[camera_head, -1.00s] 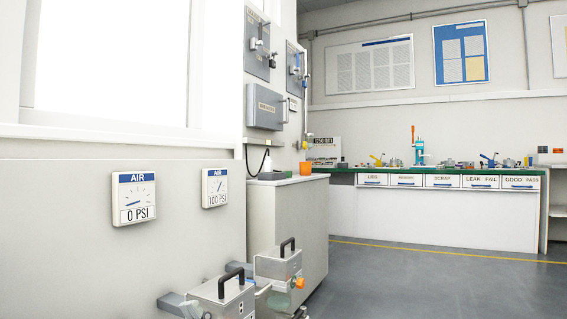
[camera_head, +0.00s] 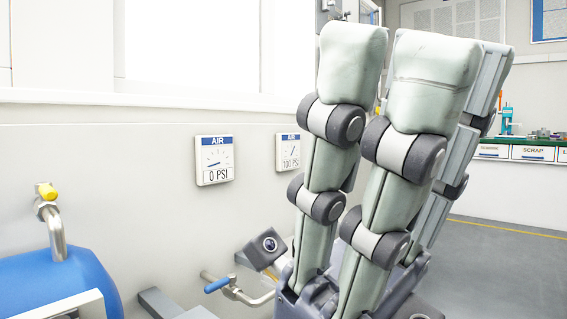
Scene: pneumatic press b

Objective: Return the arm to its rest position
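My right gripper (camera_head: 396,58) stands large and close in the middle right of the head view. Its thick grey-green fingers with dark joints point upward, straight and apart, and nothing shows between them. Its dark palm is at the bottom of the picture, partly cut off. My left gripper and arm are not in view. The gripper hides part of the wall and the area behind it.
Two air gauges are on the wall: 0 PSI (camera_head: 214,162) and 100 PSI (camera_head: 288,152). A blue tank (camera_head: 60,283) with a yellow-handled valve (camera_head: 47,191) is at lower left. A blue-lever valve (camera_head: 219,285) is left of my gripper. Open grey floor (camera_head: 500,265) lies at right.

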